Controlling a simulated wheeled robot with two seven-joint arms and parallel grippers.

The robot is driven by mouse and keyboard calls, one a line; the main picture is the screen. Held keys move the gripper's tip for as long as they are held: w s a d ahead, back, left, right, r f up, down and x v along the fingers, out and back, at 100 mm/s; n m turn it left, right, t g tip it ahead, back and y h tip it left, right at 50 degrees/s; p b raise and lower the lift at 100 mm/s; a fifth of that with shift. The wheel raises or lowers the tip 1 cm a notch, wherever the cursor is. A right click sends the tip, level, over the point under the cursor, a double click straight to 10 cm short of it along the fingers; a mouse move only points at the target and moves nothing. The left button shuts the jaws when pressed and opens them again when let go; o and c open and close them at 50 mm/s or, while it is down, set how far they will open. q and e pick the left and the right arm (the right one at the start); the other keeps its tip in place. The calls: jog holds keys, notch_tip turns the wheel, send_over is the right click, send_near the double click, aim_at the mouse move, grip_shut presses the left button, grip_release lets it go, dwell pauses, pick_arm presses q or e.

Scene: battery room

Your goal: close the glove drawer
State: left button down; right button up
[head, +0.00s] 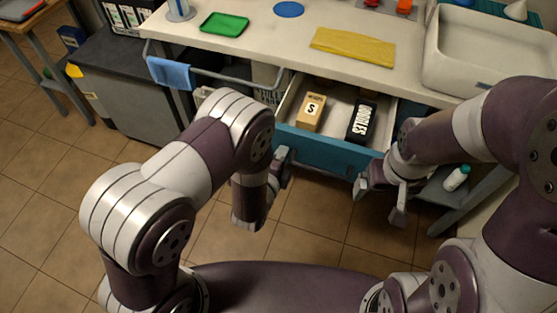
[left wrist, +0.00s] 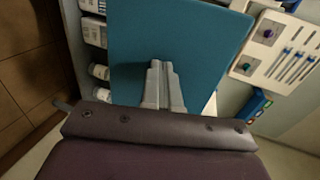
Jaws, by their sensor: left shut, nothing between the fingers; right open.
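The glove drawer stands open under the counter in the head view, with its blue front (head: 325,150) toward me. Inside lie a tan box marked S (head: 311,112) and a black box with white lettering (head: 361,121). My left gripper (head: 281,154) is shut and empty at the left end of the drawer front. In the left wrist view its closed fingers (left wrist: 161,66) point at a blue panel (left wrist: 195,45), seemingly the drawer front; I cannot tell if they touch. My right gripper (head: 379,201) is open and empty, in front of the drawer's right end.
The counter (head: 270,45) holds a green tray (head: 224,24), a yellow cloth (head: 353,47) and a white sink (head: 480,55). A rail with a blue cloth (head: 170,73) runs along its front. A white bottle (head: 456,178) stands on a low shelf at right. Tiled floor is clear at left.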

pick_arm(q)
jog(key=w+d+b, duration=0.2)
jog(key=w, duration=0.4)
jog(key=w+d+b, duration=0.1)
jog(key=w+b, duration=0.1)
jog(key=w, duration=0.5)
jog(key=w+d+b, duration=0.2)
jog(key=w, duration=0.5)
jog(key=shift+d+f+b, duration=0.15)
jog(key=shift+d+b, duration=0.15)
jog(key=shift+w+d, duration=0.2)
jog(key=shift+w, duration=0.35)
jog(key=shift+r, duration=0.35)
pick_arm(e)
notch_tip(320, 180, down, 7)
jog(key=shift+s, duration=0.15)
pick_arm(q)
jog(key=shift+w+r, duration=0.1)
pick_arm(e)
jog(key=shift+s+f, duration=0.1)
